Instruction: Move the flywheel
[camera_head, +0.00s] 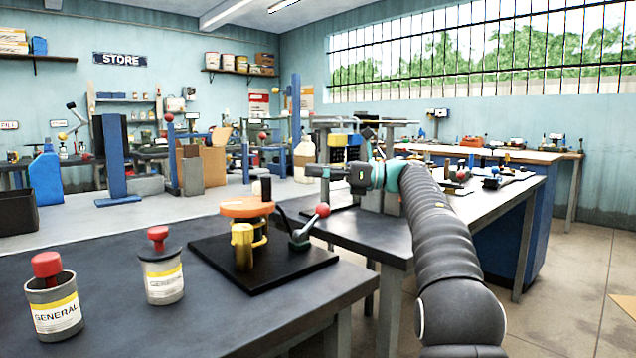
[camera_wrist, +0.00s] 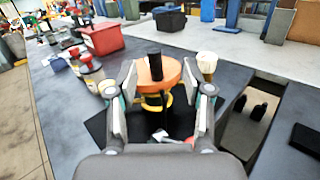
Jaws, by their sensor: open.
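The flywheel is most likely the orange disc (camera_head: 247,207) with an upright black knob, on top of a yellow stand (camera_head: 243,246). The stand is on a black base plate (camera_head: 305,268) on the dark bench. In the wrist view the orange disc (camera_wrist: 172,70) appears between my two open fingers. My gripper (camera_head: 314,172) is empty in the head view, to the right of the disc, higher in the picture and apart from it. In the wrist view my gripper (camera_wrist: 160,76) has a wide gap between its fingers. The lower stand is partly hidden there.
A grey lever with a red ball (camera_head: 322,210) stands on the plate's right side. Two labelled pots with red knobs, one marked GENERAL (camera_head: 54,312) and another (camera_head: 162,275), stand left. A red bin (camera_wrist: 103,39) is farther along the bench. The bench front is clear.

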